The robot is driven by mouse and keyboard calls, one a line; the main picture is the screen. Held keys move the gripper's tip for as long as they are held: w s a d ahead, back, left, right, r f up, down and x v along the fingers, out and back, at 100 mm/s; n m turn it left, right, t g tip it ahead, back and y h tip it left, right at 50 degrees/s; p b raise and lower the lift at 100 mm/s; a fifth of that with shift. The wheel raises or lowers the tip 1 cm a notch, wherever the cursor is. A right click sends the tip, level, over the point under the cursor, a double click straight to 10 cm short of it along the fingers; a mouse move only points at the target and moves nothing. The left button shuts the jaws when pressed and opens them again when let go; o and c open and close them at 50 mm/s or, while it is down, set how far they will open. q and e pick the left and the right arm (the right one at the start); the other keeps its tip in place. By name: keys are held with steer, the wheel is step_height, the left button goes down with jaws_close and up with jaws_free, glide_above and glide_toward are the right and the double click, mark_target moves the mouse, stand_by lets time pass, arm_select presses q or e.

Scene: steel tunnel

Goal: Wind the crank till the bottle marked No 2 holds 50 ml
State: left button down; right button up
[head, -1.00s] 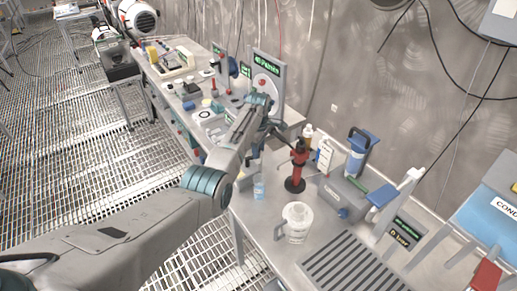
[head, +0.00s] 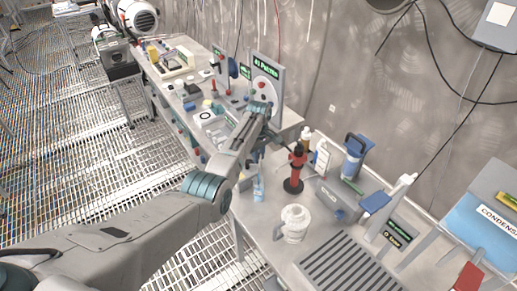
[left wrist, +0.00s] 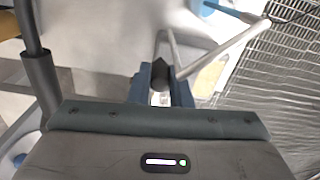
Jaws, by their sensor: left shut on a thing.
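In the left wrist view my left gripper (left wrist: 161,88) is shut on a dark crank handle (left wrist: 162,58). A pale metal rod (left wrist: 215,50) runs off to the right beside it. In the head view my left arm reaches over the bench and hides the fingertips and most of the crank. A small clear bottle with a bluish tint (head: 258,188) stands below the wrist, near the bench's left edge. I cannot read its mark or its level, so I cannot tell whether it is No 2. My right gripper is in neither view.
A grey box (head: 336,200) and a slotted drain plate (head: 350,268) lie farther right. A panel with a green display (head: 266,68) rises behind my wrist.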

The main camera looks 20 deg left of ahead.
arm_select(q)
steer(key=shift+s+r+m+p, duration=0.1)
steer(key=shift+s+m+p, duration=0.15)
steer(key=shift+m+p, duration=0.35)
steer(key=shift+s+m+p, duration=0.25)
steer(key=shift+m+p, duration=0.15)
steer(key=shift+m, duration=0.4)
steer(key=c, duration=1.3)
jaws_free()
steer(key=shift+r+b, duration=1.5)
steer(key=shift+r, duration=3.85)
